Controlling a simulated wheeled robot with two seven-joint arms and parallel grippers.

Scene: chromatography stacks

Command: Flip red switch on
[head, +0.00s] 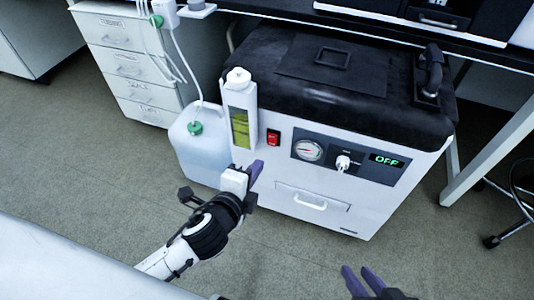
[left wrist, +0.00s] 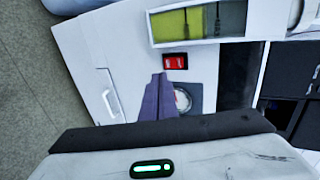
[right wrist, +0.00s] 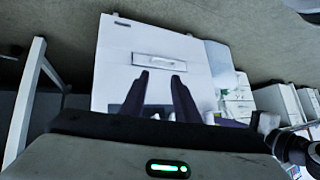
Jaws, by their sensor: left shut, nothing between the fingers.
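The red switch (head: 273,138) is on the front of a white machine (head: 310,180) with a black top. It also shows in the left wrist view (left wrist: 175,62), just beyond the fingertips. The machine's display (head: 387,160) reads OFF in green. My left gripper (head: 256,170) is shut and empty, with its purple fingers below and left of the switch in the head view; a small gap to the switch shows in the left wrist view. My right gripper (head: 362,272) is at the bottom of the head view, its purple fingers apart and empty, facing the machine's front in the right wrist view.
A round gauge (head: 308,150) and a white knob (head: 343,162) are right of the switch. A white bottle-like column (head: 240,110) stands left of it, beside a translucent jug (head: 196,150). A drawer handle (head: 311,201) is below. Floor in front is clear.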

